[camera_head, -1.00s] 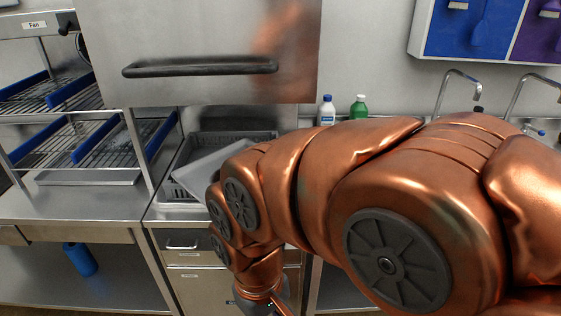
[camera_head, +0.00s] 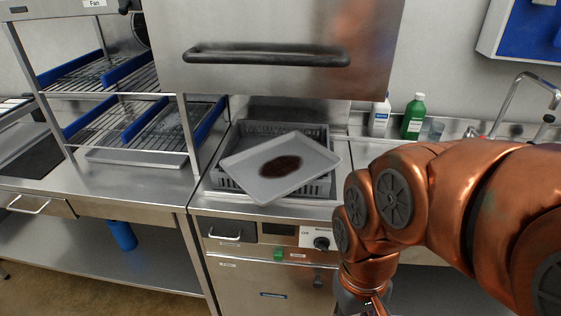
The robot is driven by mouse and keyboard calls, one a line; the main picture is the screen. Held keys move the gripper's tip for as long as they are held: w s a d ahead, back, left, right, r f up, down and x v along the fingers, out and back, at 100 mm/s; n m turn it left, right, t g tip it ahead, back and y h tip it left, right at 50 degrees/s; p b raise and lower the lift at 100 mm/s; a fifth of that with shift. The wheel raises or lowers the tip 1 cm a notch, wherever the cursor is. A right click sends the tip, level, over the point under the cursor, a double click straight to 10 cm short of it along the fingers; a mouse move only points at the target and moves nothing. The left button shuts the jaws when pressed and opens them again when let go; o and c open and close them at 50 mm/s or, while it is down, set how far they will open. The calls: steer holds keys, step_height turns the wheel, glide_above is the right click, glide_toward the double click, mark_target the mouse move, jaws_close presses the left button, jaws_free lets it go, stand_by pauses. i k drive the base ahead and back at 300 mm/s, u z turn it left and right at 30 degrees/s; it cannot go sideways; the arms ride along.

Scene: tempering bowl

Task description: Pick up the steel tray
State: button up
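A light grey metal-looking tray (camera_head: 240,170) with a dark brown patch (camera_head: 280,166) lies askew and tilted on a dark grey slatted crate (camera_head: 262,127). The crate stands on the steel unit in the middle, below the raised hood. A second, flat metal tray (camera_head: 135,157) lies under the wire racks on the left. I cannot tell for sure which one is the steel tray. My arm comes in from the right and bends down, right of the crate and in front of the unit. My gripper's fingers are below the bottom edge of the picture.
The steel hood (camera_head: 275,25) with a black handle (camera_head: 265,57) hangs over the crate. White (camera_head: 380,117) and green (camera_head: 413,117) bottles and a glass (camera_head: 435,131) stand at the back right. Left are wire racks with blue edges (camera_head: 143,118). A blue cylinder (camera_head: 122,235) is below.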

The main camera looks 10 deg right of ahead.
mark_target(268, 171)
steer(key=z, duration=1.65)
steer(key=k, duration=0.8)
steer(key=u, duration=1.75)
steer(key=i, duration=0.5)
